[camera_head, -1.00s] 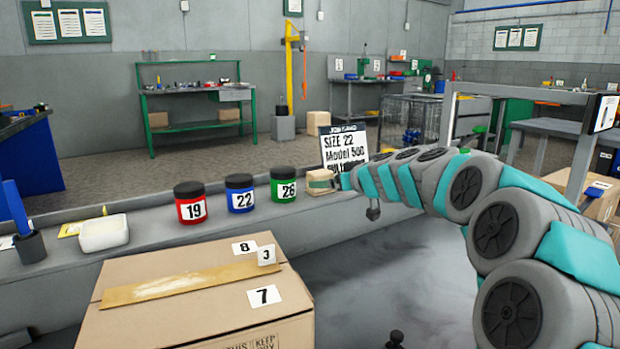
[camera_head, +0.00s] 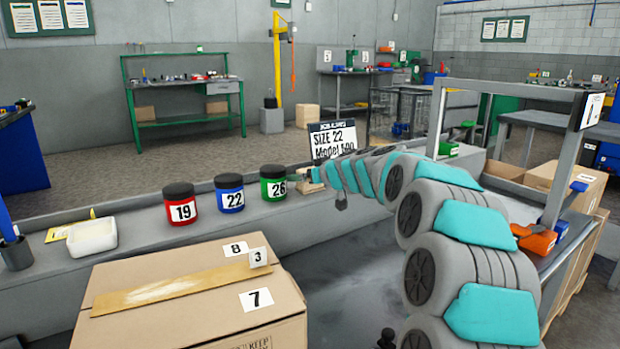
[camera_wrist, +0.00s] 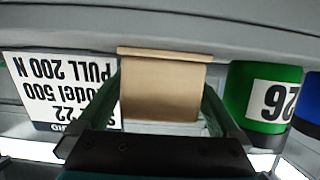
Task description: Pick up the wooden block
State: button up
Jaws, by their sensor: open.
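In the wrist view, which is upside down, the tan block (camera_wrist: 160,92) lies between the two spread fingers of my gripper (camera_wrist: 162,100). The gripper is open. A narrow gap shows at the right finger; whether the left finger touches the block is unclear.
A green can marked 26 (camera_head: 273,187) stands close beside the block, with blue can 22 (camera_head: 229,194) and red can 19 (camera_head: 181,206) further left. A white sign (camera_head: 332,140) stands behind. A cardboard box (camera_head: 190,320) fills the front.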

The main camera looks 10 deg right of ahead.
jog(key=shift+w+a, duration=0.15)
jog(key=shift+w, duration=0.1)
jog(key=c, duration=1.3)
